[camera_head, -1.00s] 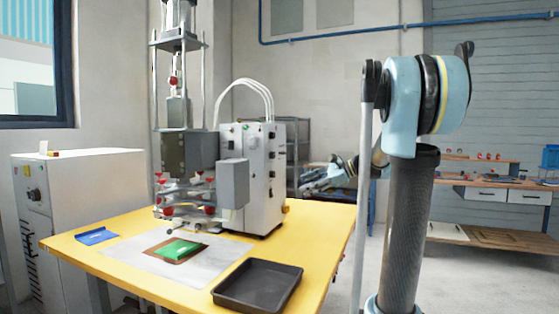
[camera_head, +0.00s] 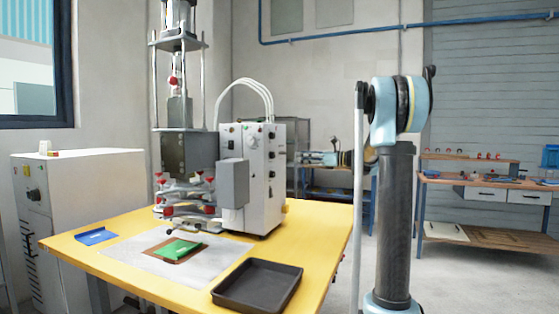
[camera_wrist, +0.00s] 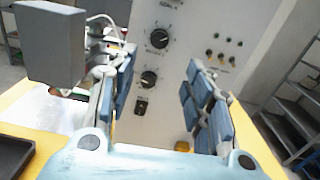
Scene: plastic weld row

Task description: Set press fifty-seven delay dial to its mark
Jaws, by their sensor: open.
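The press control box (camera_head: 262,185) stands on the yellow table, and its panel of knobs faces my gripper. In the wrist view the panel (camera_wrist: 185,75) shows an upper black dial (camera_wrist: 160,38) and a lower black dial (camera_wrist: 149,79), with a dark switch (camera_wrist: 141,106) below. The lettering is too blurred to tell which is the delay dial, and no mark is clear. My gripper (camera_wrist: 160,100) is open and empty, its blue-padded fingers spread either side of the lower dial in the picture. In the head view my gripper (camera_head: 303,158) is right of the box, apart from it.
A grey box (camera_head: 232,183) juts out beside the panel and shows at upper left in the wrist view (camera_wrist: 65,42). The press clamps (camera_head: 185,195), black tray (camera_head: 257,286), green piece (camera_head: 180,248) and blue piece (camera_head: 97,236) occupy the table (camera_head: 320,230). Shelving stands behind.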

